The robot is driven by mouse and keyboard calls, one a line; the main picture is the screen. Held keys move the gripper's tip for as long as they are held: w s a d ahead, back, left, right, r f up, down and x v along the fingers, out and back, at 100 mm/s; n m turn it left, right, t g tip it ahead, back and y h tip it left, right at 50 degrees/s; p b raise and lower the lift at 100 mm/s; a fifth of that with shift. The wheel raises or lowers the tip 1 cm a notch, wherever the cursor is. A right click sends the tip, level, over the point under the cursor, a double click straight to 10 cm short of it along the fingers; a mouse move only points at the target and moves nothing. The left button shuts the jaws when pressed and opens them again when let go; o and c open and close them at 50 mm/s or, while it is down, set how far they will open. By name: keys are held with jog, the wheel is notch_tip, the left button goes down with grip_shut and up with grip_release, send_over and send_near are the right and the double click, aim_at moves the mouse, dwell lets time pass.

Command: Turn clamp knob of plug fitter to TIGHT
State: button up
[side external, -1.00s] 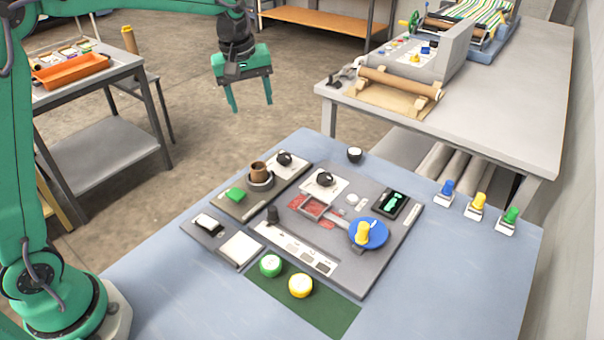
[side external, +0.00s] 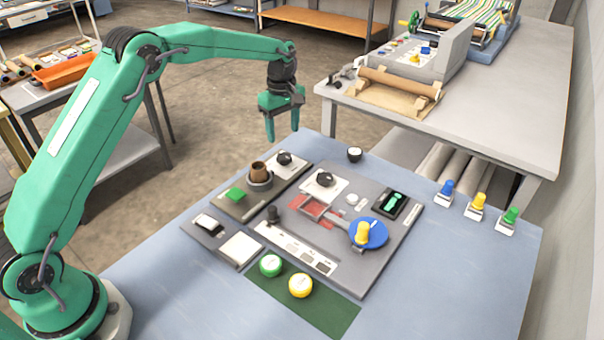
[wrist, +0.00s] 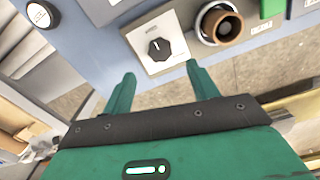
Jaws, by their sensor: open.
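The plug fitter is a dark grey panel (side external: 232,208) on the blue table, with a brown plug (side external: 258,169) standing in a grey ring and a green square. Its black clamp knob (side external: 284,159) sits on a white plate at the far end. In the wrist view the knob (wrist: 158,48) shows a pale pointer mark; the plate's lettering is too small to read. My gripper (side external: 282,132) is open and empty, above and apart from the knob. In the wrist view the fingertips (wrist: 160,75) lie below the knob plate, one toward each side.
A larger grey panel (side external: 390,245) beside it carries another black knob (side external: 325,179) and a blue disc with a yellow knob (side external: 362,233). A small black-and-white button (side external: 354,154) stands behind. Green and yellow round pieces lie in front.

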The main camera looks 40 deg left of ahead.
aim_at(284, 156)
jog(key=shift+f, duration=0.1)
jog(key=shift+f, duration=3.8)
jog(key=c, duration=1)
